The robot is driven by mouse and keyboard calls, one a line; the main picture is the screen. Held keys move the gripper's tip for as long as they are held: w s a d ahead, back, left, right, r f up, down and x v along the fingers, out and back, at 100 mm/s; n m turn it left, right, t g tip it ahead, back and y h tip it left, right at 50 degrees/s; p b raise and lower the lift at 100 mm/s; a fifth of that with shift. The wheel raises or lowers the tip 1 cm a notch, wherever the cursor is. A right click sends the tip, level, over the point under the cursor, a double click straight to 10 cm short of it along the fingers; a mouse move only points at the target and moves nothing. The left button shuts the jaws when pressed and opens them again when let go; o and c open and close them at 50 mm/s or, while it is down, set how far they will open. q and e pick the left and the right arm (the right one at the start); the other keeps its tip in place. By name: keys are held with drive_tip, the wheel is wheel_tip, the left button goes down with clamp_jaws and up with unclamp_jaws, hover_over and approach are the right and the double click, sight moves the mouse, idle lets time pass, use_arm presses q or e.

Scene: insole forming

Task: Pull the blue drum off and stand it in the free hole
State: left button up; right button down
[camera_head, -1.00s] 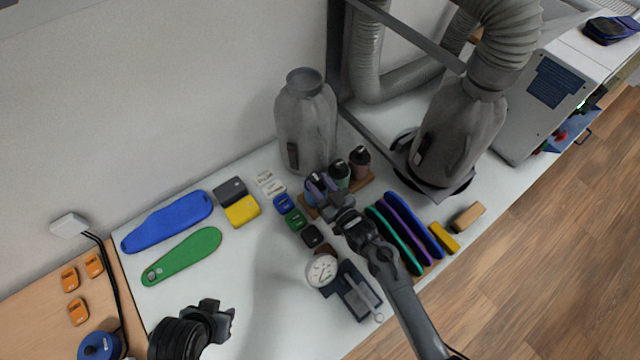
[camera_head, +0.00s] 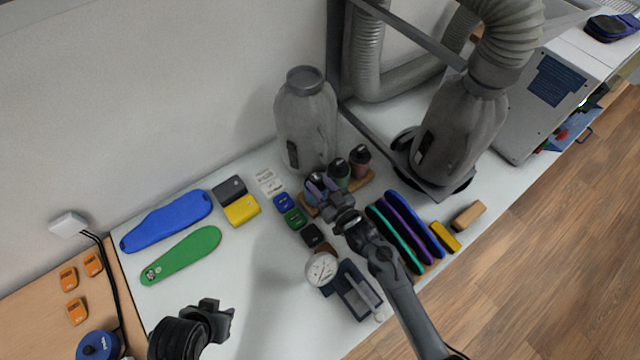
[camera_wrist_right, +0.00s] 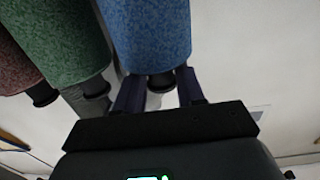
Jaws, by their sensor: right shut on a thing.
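The blue drum (camera_wrist_right: 150,35) is speckled and fills the top middle of the right wrist view, with a black stub below it. My right gripper (camera_wrist_right: 158,90) is shut at that stub, one finger on each side. In the head view the right gripper (camera_head: 320,184) is at the left end of a wooden rack (camera_head: 367,179) and hides most of the blue drum (camera_head: 309,192). A green drum (camera_head: 339,174) and a dark red drum (camera_head: 360,160) stand beside it. I cannot make out the free hole. My left gripper (camera_head: 218,313) is apart, at the bottom left, its jaws unclear.
Blue, purple and teal insoles (camera_head: 400,230) stand just right of my right arm. A dial gauge (camera_head: 321,269) sits in front. Small coloured blocks (camera_head: 295,218) lie left of the rack. A tall grey bottle-shaped form (camera_head: 306,120) stands behind. White tabletop is free at centre left.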

drive_tip(key=shift+r, duration=0.1)
drive_tip(key=c, duration=0.8)
unclamp_jaws()
drive_tip(key=shift+o, duration=1)
drive_tip(key=shift+o, duration=0.4)
drive_tip(key=shift+r, duration=0.2)
drive_tip(key=shift+s+d+r+p, duration=0.1)
drive_tip(key=shift+s+r+p, duration=0.05)
drive_tip(key=shift+r+p, duration=1.45)
drive_tip(key=shift+s+d+r+p, duration=0.1)
drive_tip(key=shift+s+r+p, duration=0.05)
drive_tip(key=shift+r+p, duration=1.15)
drive_tip(key=shift+s+f, duration=0.1)
drive_tip(key=shift+f, duration=0.05)
